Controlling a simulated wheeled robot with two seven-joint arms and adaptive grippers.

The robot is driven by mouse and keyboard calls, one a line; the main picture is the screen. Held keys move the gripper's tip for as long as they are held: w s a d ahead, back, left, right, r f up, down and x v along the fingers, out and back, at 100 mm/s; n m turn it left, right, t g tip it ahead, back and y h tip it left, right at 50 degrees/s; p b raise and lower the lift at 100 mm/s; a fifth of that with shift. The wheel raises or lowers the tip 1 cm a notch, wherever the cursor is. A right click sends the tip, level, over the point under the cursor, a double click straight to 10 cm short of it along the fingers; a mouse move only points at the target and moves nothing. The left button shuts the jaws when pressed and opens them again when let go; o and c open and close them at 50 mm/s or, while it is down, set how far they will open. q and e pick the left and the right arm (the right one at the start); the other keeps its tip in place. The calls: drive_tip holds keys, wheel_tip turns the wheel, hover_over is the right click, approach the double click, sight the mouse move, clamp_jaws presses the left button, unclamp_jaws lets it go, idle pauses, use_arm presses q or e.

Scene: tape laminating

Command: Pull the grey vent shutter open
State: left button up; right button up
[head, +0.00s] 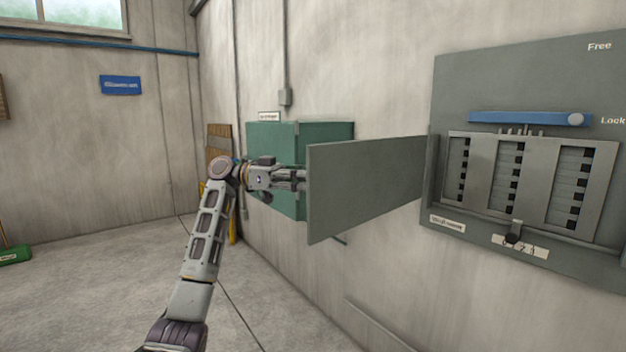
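The grey vent shutter (482,178) is a slatted plate in a grey wall panel at the right, with narrow columns of dark openings showing. A black knob (513,234) sits at its lower edge above a small numbered scale. A blue lever (530,118) lies nearly level above it, between the labels "Free" and "Lock". A flat grey door (365,188) stands swung out from the panel's left side. My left gripper (301,179) is at the door's outer left edge, far from the knob; its fingertips are partly hidden, so contact and opening are unclear. My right gripper is out of view.
A green wall box (275,155) is behind my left gripper and the grey door. A thin rail (375,328) runs low on the wall. The floor in front of the wall is open at the left and centre.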

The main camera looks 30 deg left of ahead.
use_arm(q)
drive_tip(key=v, duration=1)
drive_tip(key=shift+f, duration=0.1)
idle(0.4)
